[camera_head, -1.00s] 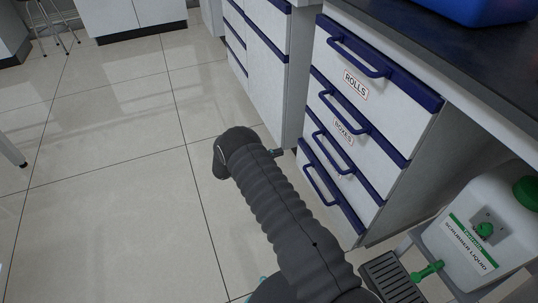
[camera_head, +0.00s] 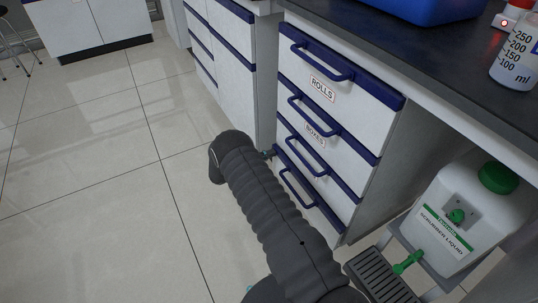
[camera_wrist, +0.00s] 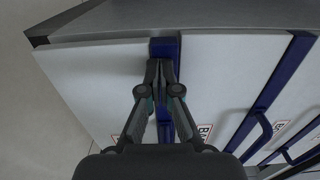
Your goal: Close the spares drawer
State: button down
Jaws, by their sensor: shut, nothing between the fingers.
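The cabinet's drawer column shows a ROLLS drawer (camera_head: 340,88) on top and a BOXES drawer (camera_head: 325,135) below it. The lowest drawer, which I take as the spares drawer (camera_head: 318,212), is partly hidden by my arm; its label cannot be read. In the wrist view the same drawer front (camera_wrist: 95,85) is at the left, with a blue top strip (camera_wrist: 165,47) that looks slightly proud of the others. My gripper (camera_wrist: 158,68) is shut and empty, its fingertips at this strip; contact cannot be told. In the head view my gripper (camera_head: 268,154) is at the column's left edge.
A white scrubber liquid canister (camera_head: 470,215) stands at the right, near a dark grated tray (camera_head: 382,280). The dark worktop (camera_head: 420,70) above carries a blue bin (camera_head: 420,8) and a measuring bottle (camera_head: 517,55).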

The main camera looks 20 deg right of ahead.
jog(key=shift+w+d+b, duration=0.25)
jog(key=shift+d+b, duration=0.4)
jog(key=shift+d, duration=0.6)
